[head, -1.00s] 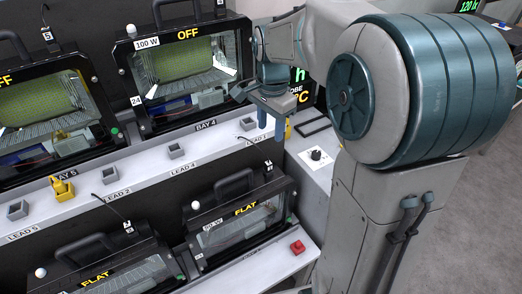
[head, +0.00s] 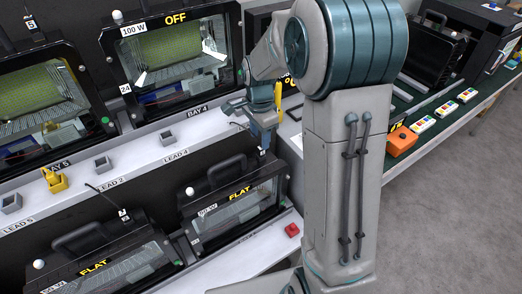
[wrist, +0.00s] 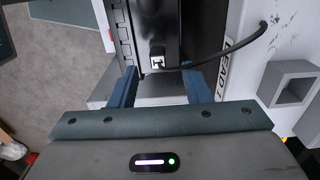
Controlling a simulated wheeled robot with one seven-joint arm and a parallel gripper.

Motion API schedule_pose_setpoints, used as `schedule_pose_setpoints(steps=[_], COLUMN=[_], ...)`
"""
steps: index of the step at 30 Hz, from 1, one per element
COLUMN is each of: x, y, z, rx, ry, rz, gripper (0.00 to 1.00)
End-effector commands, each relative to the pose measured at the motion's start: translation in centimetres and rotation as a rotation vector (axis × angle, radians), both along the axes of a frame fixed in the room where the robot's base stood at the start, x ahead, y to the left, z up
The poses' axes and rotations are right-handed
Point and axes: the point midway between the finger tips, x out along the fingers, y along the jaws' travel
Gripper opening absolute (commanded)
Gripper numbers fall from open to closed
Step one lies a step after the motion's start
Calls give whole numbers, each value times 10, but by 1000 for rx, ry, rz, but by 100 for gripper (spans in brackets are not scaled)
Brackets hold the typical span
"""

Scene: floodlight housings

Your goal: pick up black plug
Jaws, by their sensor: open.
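A black plug (head: 263,154) with a small white tag hangs at the shelf's front edge, just above the right-hand lower floodlight (head: 232,205). In the wrist view the black plug (wrist: 157,48) shows its white tag, and a black cable runs from it to the upper right. My gripper (head: 262,138) is open and points down just above the plug in the head view. In the wrist view, the blue fingers of my gripper (wrist: 160,88) stand apart, one to each side below the tag. Whether they touch the plug cannot be told.
A grey socket (wrist: 290,82) sits on the shelf to the right in the wrist view. Another tagged black plug (head: 123,214) hangs further left. A yellow piece (head: 54,180) sits on the shelf. A red button (head: 292,230) is on the lower ledge.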

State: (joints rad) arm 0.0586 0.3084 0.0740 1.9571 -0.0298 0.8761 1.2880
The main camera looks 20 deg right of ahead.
Motion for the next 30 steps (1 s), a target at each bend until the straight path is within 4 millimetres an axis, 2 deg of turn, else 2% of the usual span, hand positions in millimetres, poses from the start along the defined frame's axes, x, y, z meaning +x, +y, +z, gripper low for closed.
schedule_pose_setpoints(steps=[7,15,16,20,21,30], x=[-3,-2,-2,-2,-2,-2], y=[-3,-3,-3,-3,-3,-3], z=[-34,-38,-38,-38,-38,-37], rx=[1,1,1,1,1,1], ry=[3,0,0,0,0,0], rz=[0,0,0,0,0,0], gripper=[44,44,41,5,0,0])
